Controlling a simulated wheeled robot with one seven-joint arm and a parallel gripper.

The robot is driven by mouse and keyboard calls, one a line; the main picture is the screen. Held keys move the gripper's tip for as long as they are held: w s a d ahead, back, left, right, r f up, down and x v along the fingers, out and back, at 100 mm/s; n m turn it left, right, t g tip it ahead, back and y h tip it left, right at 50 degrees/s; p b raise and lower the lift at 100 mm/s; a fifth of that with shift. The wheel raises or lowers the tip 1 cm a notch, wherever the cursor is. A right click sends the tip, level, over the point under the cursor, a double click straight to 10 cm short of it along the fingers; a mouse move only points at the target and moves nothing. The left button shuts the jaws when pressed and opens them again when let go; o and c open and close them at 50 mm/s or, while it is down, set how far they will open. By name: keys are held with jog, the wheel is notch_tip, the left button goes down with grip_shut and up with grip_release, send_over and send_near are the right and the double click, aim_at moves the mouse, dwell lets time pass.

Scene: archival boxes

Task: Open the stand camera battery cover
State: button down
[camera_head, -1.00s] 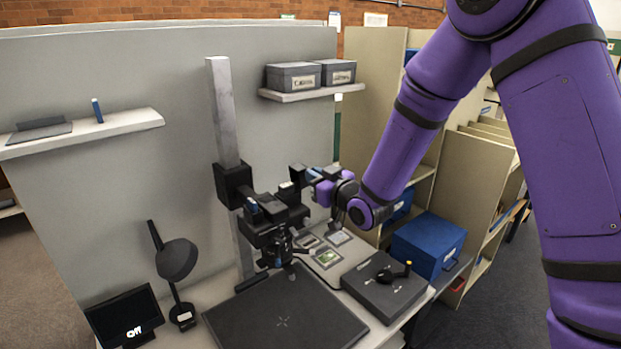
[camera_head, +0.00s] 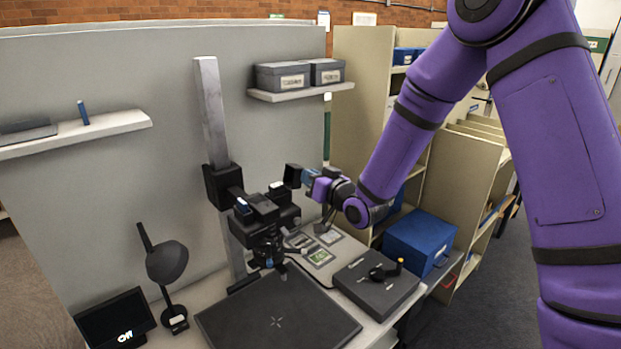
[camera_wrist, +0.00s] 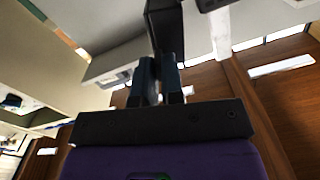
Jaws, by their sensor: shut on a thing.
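The stand camera (camera_head: 262,215) is a black body on a tall grey column, pointing down over a dark baseboard. My gripper (camera_head: 306,178) is at its upper right side in the head view. Its fingers are shut on a dark flat piece (camera_head: 292,175), which looks like the battery cover. In the wrist view, both blue-grey fingertips (camera_wrist: 158,75) close on this dark piece (camera_wrist: 163,22). I cannot tell whether the piece is still joined to the camera.
The dark baseboard (camera_head: 277,318) lies below the camera. A grey box with a knob (camera_head: 377,284) and small framed slides (camera_head: 319,256) are to its right. A lamp (camera_head: 167,262) and small screen (camera_head: 115,318) stand left. A shelf (camera_head: 300,92) with two grey boxes is above.

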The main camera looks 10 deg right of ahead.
jog(key=shift+f, duration=0.1)
jog(key=c, duration=1.5)
grip_release()
jog(key=v, duration=1.1)
jog(key=shift+w, duration=0.1)
